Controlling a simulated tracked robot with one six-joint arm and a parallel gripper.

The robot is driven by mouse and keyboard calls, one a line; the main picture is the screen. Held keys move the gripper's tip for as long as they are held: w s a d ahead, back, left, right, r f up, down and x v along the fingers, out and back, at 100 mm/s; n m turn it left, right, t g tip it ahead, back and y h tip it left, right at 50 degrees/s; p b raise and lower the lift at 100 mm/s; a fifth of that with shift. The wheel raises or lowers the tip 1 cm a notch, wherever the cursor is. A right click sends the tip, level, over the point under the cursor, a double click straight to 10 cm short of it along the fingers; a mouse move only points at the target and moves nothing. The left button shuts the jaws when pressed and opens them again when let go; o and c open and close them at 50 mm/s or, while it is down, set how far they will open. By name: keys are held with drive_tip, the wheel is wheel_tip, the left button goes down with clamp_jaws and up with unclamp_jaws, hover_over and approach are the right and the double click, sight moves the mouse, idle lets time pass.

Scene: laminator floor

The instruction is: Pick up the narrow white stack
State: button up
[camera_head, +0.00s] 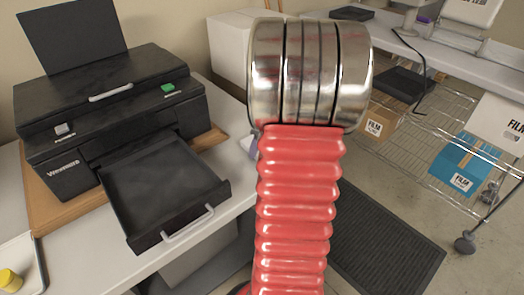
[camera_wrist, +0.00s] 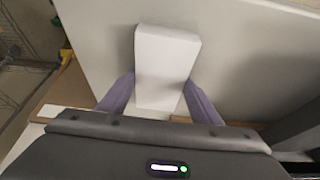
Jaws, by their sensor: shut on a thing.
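The narrow white stack (camera_wrist: 166,52) is in the wrist view, a plain white block between my two purple fingers. My gripper (camera_wrist: 159,92) is shut on it, one finger touching each side.
A black laminator (camera_head: 112,105) with its tray (camera_head: 160,185) pulled out stands on the white table at left. A large white box (camera_head: 228,45) is behind the arm. A wire shelf at right holds a blue FILM box (camera_head: 466,165). A dark mat (camera_head: 385,240) lies on the floor.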

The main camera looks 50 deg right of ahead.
drive_tip(key=shift+r, duration=0.15)
wheel_tip(320, 180, up, 10)
idle(0.6)
drive_tip(key=shift+a, duration=0.1)
idle(0.4)
